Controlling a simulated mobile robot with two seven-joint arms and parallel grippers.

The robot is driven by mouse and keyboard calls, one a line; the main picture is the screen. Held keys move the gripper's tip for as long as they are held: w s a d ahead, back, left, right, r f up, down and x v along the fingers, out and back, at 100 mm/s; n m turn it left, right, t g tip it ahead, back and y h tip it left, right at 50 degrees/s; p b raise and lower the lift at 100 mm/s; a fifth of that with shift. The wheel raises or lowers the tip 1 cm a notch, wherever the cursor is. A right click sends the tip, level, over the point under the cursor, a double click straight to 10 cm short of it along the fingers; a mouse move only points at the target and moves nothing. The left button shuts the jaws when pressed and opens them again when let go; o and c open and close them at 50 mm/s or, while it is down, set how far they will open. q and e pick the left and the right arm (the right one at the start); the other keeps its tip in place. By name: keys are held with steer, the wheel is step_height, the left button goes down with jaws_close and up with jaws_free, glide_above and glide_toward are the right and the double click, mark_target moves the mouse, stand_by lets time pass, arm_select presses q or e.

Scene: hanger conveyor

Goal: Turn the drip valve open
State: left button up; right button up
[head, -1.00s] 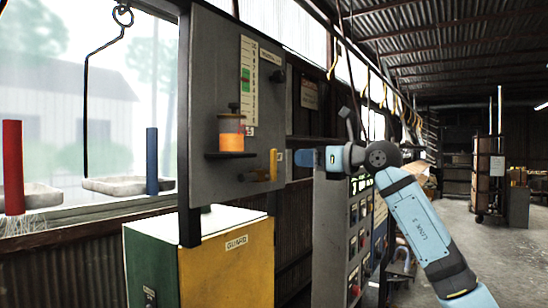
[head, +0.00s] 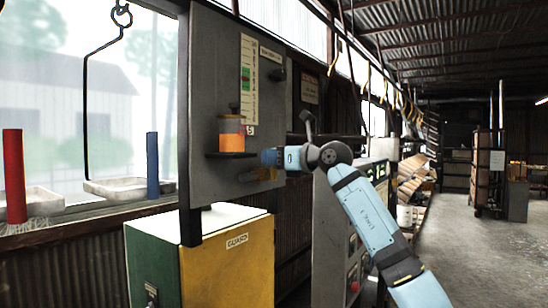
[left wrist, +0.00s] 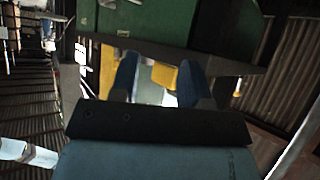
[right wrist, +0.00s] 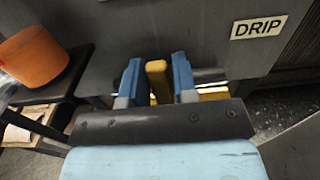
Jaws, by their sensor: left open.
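The yellow drip valve (head: 264,174) sits low on the grey panel, right of the glass cup of orange liquid (head: 232,135); my right gripper partly hides it in the head view. My right gripper (head: 268,158) reaches the panel from the right. In the right wrist view, the valve's yellow handle (right wrist: 157,80) stands between the two blue fingers of my right gripper (right wrist: 157,82), with narrow gaps on both sides. A DRIP label (right wrist: 258,27) is right of it. My left gripper (left wrist: 158,80) shows only in the left wrist view, open and empty.
A green and yellow GUARD box (head: 225,265) stands below the panel. A grey control cabinet (head: 335,240) is to the right of it. A wire hanger (head: 87,100) hangs at the left, before the window, above pale trays (head: 120,187). Open floor (head: 480,255) lies at the right.

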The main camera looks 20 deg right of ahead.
jaws_close()
